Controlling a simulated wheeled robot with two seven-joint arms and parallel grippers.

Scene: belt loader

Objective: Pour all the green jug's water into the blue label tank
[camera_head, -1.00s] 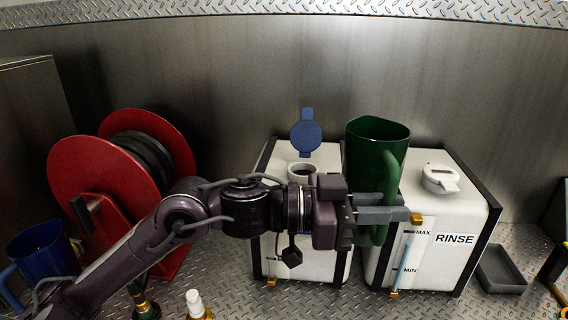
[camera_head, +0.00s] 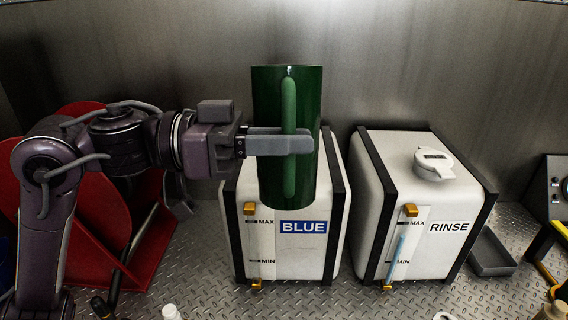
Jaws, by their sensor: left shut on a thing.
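My left gripper (camera_head: 280,143) is shut on the handle of the green jug (camera_head: 305,110). The jug is held about upright, in front of and above the blue label tank (camera_head: 312,250). The tank is white with black edge strips, a "BLUE" label and a MAX/MIN gauge in which I see no coloured column. The jug hides the tank's filler opening and its lid. The water inside the jug cannot be seen. My right gripper is not in view.
The white RINSE tank (camera_head: 385,185) stands to the right, its white cap (camera_head: 433,163) on top. A grey tray (camera_head: 490,252) lies beyond it. A red hose reel (camera_head: 75,235) stands at left behind my arm. Bottle tops show at the bottom edge.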

